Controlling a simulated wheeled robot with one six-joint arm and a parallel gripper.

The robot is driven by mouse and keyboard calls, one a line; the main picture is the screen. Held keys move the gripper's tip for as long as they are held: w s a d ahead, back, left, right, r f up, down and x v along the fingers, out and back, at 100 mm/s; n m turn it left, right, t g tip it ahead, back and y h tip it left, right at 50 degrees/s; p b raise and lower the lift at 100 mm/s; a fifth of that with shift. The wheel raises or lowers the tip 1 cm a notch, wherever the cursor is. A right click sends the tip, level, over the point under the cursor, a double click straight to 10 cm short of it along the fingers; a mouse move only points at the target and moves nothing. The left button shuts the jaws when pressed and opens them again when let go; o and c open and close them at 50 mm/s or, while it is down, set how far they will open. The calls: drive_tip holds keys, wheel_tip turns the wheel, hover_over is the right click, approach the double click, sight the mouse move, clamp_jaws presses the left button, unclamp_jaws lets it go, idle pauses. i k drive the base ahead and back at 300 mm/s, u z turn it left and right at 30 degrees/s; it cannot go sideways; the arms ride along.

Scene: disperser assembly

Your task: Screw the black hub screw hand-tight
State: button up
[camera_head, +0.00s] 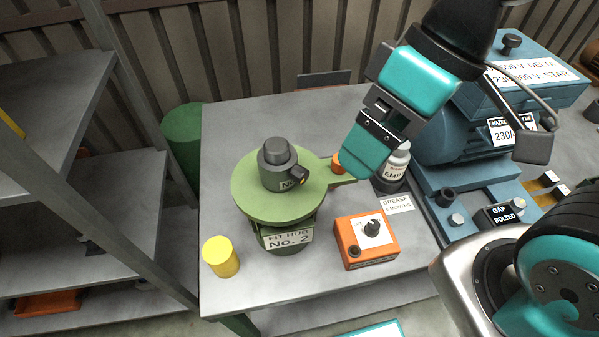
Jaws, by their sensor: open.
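A dark grey hub (272,175) stands upright on the round green disc (250,204), with a narrower dark cap (277,149) on top and a partly hidden "No." label. A small black screw (299,175) with a yellow mark juts from the hub's right side; how deep it sits cannot be told. My gripper (352,168) points down, to the right of the hub and apart from it, over the disc's tab. It is open and appears empty. The gap between its fingers is hidden from this angle.
The disc rests on a stand labelled "FIT HUB No. 2" (287,238). A yellow cylinder (221,256) and an orange box with a knob (366,240) stand in front. A white-labelled bottle (397,160) is close behind my gripper. A blue motor (455,130) fills the right.

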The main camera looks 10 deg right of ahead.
sight(298, 173)
drive_tip(key=u, duration=0.7)
drive_tip(key=k, duration=1.05)
drive_tip(key=z, duration=0.15)
